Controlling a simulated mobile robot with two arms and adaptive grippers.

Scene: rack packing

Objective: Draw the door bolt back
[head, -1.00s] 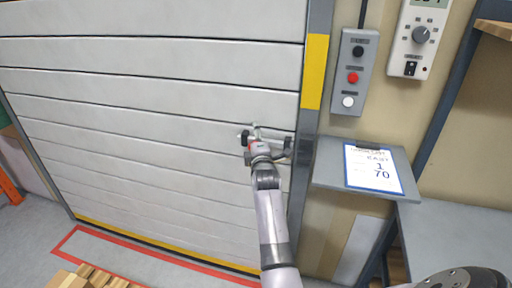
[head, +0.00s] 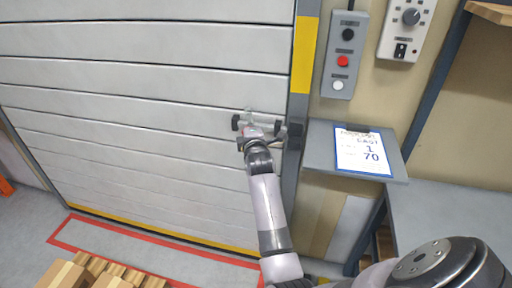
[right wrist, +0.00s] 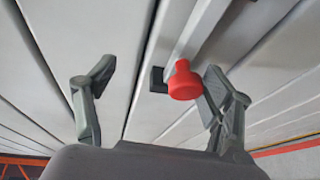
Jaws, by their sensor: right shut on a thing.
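The door bolt (head: 269,124) is a small grey bar with dark end pieces, mounted on the large pale slatted door (head: 150,90) near its right edge. Its red knob (right wrist: 184,82) shows clearly in the right wrist view, beside the right-hand finger. The gripper partly hides the bolt in the head view, so I cannot tell how far the bar reaches into the frame. My left gripper is not in view.
A grey post with a yellow band (head: 304,55) stands right of the door. A button box (head: 344,55) and a dial panel (head: 412,30) hang on the wall. A clipboard (head: 362,152) lies on a grey shelf (head: 318,160). Wooden blocks (head: 85,272) are at lower left.

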